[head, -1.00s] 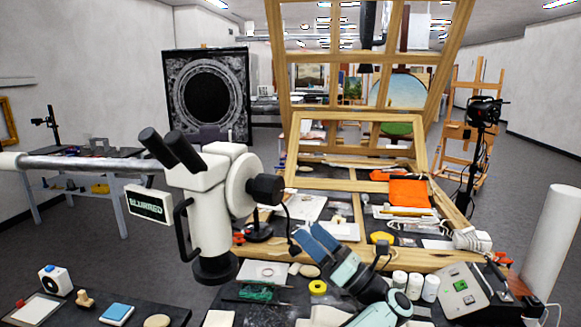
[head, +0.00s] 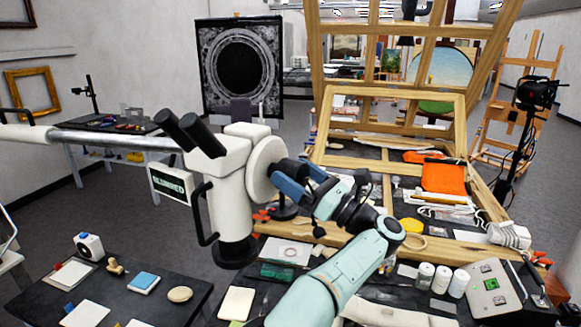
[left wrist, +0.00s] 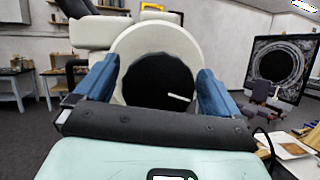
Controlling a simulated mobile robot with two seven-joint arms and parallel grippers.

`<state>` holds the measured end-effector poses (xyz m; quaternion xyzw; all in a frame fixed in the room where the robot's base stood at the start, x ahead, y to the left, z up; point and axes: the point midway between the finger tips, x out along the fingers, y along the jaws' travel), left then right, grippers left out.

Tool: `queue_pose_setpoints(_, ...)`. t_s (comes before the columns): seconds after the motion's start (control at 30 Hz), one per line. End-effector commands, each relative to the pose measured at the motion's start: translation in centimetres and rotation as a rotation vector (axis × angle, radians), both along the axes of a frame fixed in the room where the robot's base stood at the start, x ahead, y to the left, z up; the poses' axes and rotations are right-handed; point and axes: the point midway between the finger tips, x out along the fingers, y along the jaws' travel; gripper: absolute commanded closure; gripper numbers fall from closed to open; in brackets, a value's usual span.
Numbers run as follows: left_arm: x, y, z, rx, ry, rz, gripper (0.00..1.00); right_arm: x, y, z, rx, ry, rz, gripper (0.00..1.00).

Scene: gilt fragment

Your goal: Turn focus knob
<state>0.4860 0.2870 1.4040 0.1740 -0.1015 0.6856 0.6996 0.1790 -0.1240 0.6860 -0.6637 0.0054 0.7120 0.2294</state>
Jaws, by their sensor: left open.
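The white microscope (head: 233,190) stands at the centre left, with twin black eyepieces and a white round side disc (head: 262,168). A small screen (head: 170,183) on its left shows dim lettering; it looks like "BLURRED". The black focus knob (left wrist: 155,78), with a white line mark, sits in front of the disc in the left wrist view. In the head view the gripper hides it. My left gripper (head: 290,180) is open, its blue fingers on either side of the knob. Whether they touch it I cannot tell. My right gripper is not in view.
A dark table (head: 190,295) at lower left holds small blocks and pads. A worktable at right carries a wooden frame (head: 395,90), an orange cloth (head: 444,178), white jars (head: 442,279) and a control box (head: 490,290). A metal boom (head: 95,138) reaches the microscope from the left.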

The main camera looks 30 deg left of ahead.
Motion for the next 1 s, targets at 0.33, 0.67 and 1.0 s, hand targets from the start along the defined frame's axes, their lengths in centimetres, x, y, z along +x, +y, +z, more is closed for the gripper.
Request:
queue_pose_setpoints(0.33, 0.1, 1.7, 0.7, 0.000, 0.000, -0.001, 0.03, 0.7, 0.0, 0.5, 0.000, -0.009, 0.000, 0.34)
queue_pose_setpoints(0.67, 0.1, 1.7, 0.6, 0.000, 0.001, -0.001, 0.55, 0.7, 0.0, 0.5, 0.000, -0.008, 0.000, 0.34)
queue_pose_setpoints(1.0, 0.0, 1.7, 0.5, -0.001, 0.048, 0.000, 0.55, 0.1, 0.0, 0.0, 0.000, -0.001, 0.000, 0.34)
